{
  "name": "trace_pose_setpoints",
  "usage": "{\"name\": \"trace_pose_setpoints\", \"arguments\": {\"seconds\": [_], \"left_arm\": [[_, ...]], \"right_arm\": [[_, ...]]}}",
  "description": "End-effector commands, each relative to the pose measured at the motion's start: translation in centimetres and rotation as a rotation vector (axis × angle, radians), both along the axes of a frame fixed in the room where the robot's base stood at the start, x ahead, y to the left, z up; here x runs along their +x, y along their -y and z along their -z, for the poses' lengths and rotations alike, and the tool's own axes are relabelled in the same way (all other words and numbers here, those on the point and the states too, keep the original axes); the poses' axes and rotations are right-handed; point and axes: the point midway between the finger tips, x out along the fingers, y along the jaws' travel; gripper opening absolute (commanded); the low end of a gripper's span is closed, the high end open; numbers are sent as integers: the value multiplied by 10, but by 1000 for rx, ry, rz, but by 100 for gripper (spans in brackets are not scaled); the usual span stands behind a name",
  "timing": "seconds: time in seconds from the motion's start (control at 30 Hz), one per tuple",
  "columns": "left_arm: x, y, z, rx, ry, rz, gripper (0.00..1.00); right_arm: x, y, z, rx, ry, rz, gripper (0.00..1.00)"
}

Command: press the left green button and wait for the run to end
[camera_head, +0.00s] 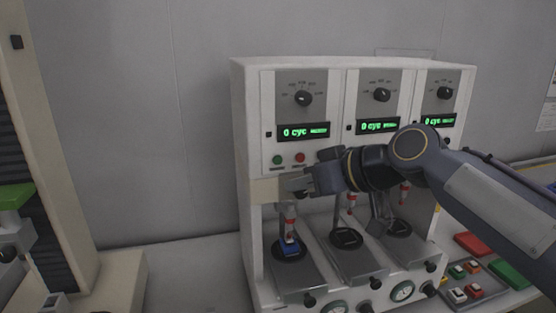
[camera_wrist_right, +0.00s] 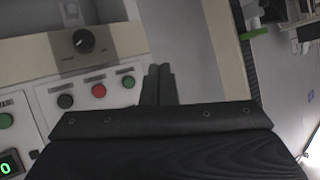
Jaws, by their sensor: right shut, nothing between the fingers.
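The white test machine (camera_head: 248,85) has three stations side by side. The left station has a green button (camera_head: 277,160) and a red button (camera_head: 300,158) below its display (camera_head: 303,131), which reads "0 cyc" with a further blurred word. My right gripper (camera_head: 288,184) is shut and empty, in front of the left station just below these buttons. It appears apart from the green button. Its shut fingers (camera_wrist_right: 158,84) also show in the right wrist view. The middle and right stations' buttons are hidden behind my right arm. My left gripper is not in view.
A blue piece (camera_head: 290,247) sits under the left station's red-tipped plunger (camera_head: 290,225). Dark knobs and round gauges line the machine's lower front. A tray of coloured switches (camera_head: 470,282) lies at the right. Another machine (camera_head: 65,150) stands at the left, with bare bench between.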

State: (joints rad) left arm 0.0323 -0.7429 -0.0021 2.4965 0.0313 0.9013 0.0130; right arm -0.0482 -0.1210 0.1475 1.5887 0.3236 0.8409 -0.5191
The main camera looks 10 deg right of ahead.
Motion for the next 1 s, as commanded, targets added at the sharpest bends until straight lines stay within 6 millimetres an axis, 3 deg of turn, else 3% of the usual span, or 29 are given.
{"name": "trace_pose_setpoints", "arguments": {"seconds": [0.5,0.7,1.0], "left_arm": [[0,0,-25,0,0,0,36],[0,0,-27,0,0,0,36],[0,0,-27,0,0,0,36]], "right_arm": [[67,-2,-1,0,-2,2,0],[79,-2,0,0,-1,1,0],[80,-2,0,-1,0,1,0]]}}
